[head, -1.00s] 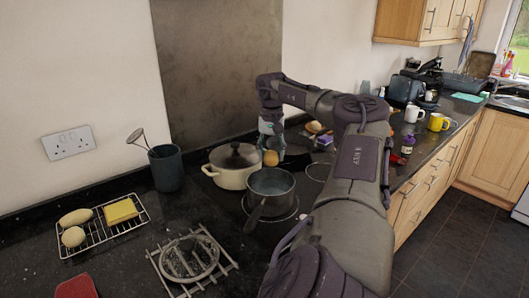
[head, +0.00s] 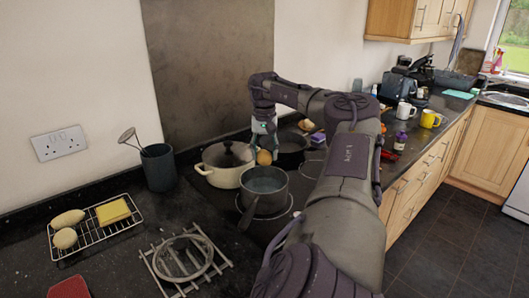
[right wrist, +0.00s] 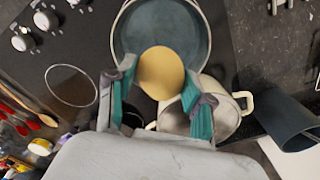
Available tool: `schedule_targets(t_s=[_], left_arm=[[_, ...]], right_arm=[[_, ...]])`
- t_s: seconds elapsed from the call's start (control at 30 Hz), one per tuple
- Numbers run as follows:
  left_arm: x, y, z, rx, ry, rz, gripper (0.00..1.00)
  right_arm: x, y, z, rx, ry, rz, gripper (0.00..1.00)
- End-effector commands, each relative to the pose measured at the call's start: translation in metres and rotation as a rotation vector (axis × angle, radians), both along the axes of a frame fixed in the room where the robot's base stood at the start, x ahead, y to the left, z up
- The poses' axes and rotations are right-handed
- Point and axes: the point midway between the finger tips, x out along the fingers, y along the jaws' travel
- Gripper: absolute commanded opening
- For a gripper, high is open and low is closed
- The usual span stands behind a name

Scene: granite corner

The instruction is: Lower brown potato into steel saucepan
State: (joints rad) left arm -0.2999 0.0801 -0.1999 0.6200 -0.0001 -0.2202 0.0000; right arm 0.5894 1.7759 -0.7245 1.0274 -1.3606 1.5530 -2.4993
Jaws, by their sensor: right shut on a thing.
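The brown potato (head: 264,157) is in my right gripper (head: 264,148), whose fingers close on its sides. In the right wrist view the potato (right wrist: 162,72) sits between the fingertips (right wrist: 160,85) and overlaps the rim of the steel saucepan (right wrist: 125,50). In the head view the saucepan (head: 265,203) stands on the hob, its handle pointing to the front left. The potato shows just above its far rim; its exact height is hard to tell. The saucepan's interior looks empty. My left gripper is not in view.
A cream pot with a lid (head: 226,176) stands close to the left of the saucepan. A dark frying pan (head: 291,148) is behind it. A wire rack (head: 92,232) with food and a metal trivet (head: 185,260) are at the front left. A utensil pot (head: 159,168) stands near the wall.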

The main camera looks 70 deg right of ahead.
Motion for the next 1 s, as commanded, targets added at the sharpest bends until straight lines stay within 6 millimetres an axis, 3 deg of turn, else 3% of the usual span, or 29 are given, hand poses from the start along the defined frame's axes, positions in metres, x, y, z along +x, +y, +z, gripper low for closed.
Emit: schedule_targets(t_s=[1.0], left_arm=[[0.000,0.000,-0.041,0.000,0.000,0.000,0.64]], right_arm=[[0.000,0.000,-0.054,-0.001,0.001,0.000,0.16]])
